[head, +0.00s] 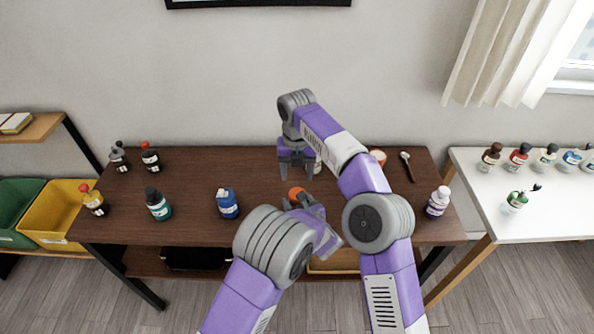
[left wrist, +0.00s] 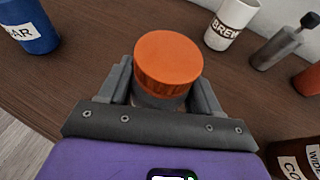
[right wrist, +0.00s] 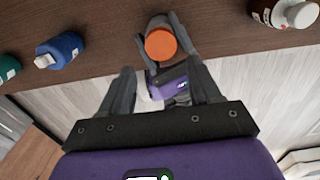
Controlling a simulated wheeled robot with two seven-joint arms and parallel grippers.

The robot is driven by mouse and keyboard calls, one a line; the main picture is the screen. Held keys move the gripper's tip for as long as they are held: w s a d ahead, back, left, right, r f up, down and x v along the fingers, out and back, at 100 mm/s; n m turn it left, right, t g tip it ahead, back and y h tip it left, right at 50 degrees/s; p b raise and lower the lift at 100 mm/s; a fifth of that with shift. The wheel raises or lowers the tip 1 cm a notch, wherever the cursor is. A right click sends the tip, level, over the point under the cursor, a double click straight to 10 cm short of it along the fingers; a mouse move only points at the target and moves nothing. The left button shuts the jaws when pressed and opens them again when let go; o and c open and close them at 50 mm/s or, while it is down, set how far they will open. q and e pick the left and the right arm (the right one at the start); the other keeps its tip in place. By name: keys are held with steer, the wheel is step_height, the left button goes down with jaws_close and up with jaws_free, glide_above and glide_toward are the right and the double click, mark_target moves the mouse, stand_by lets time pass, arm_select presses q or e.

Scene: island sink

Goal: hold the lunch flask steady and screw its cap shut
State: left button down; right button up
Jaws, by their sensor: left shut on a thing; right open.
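The lunch flask (left wrist: 160,98) has a grey body and an orange cap (left wrist: 168,62). The cap sits on top of the flask; I cannot tell how tightly it is screwed. My left gripper (left wrist: 163,88) is shut around the grey body below the cap. In the head view the orange cap (head: 297,192) shows just beyond my left gripper (head: 303,203), which partly hides the flask. My right gripper (head: 296,168) is open and empty, fingers pointing down, behind the cap. In the right wrist view the cap (right wrist: 161,45) lies ahead of my open right fingers (right wrist: 163,82), apart from them.
A white BREW mug (left wrist: 232,22) stands behind the flask, partly hidden by my right gripper in the head view. A blue bottle (head: 227,205) stands left, a white-capped bottle (head: 438,203) right. A spoon (head: 407,166) lies at the back right. The brown table (head: 200,170) has clear room at centre left.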

mark_target(297, 190)
steer(key=shift+f, duration=4)
steer(key=c, duration=0.9)
steer(key=m, duration=0.6)
steer(key=shift+a+m, duration=0.1)
steer(key=shift+m, duration=0.2)
steer(key=o, duration=1.2)
